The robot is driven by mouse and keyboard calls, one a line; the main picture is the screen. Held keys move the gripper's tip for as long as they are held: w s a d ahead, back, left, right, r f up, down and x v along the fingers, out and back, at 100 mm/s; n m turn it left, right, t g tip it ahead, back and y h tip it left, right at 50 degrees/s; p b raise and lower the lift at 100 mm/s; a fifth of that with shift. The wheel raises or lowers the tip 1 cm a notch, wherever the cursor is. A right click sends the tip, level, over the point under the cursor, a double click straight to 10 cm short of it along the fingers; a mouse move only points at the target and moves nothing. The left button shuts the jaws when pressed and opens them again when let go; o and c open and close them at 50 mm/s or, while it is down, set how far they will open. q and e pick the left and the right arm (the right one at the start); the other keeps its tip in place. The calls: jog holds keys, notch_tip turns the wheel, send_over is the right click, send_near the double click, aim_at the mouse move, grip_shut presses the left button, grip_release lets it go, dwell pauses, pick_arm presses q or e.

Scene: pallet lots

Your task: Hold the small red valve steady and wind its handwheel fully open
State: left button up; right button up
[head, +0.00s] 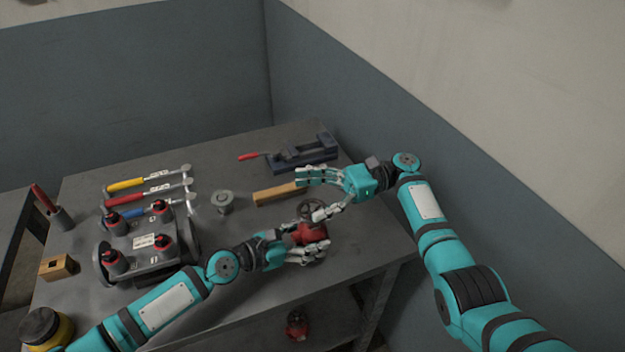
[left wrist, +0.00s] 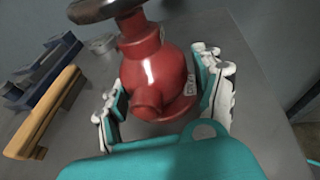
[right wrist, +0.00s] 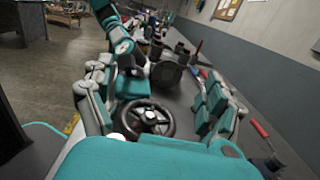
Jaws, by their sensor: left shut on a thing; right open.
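The small red valve (head: 309,234) stands upright near the right end of the grey workbench. In the left wrist view its red body (left wrist: 155,75) sits between the fingers of my left gripper (left wrist: 163,95), which is shut on it. Its dark handwheel (left wrist: 100,8) is on top, cut off by the upper edge there. My right gripper (head: 318,194) is open above and around the handwheel (head: 309,208). In the right wrist view the handwheel (right wrist: 146,119) shows between the spread fingers of my right gripper (right wrist: 160,105); I cannot tell whether they touch it.
A wooden bar (head: 279,194) and a dark blue vice (head: 303,154) lie behind the valve. Yellow, red and blue-handled tools (head: 147,183), a grey flanged assembly (head: 147,247) and a wooden block (head: 59,267) are further left. A wall bounds the right side. Another red valve (head: 297,325) is on the lower shelf.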

aim_at(312, 210)
jog(key=shift+r, duration=2.4)
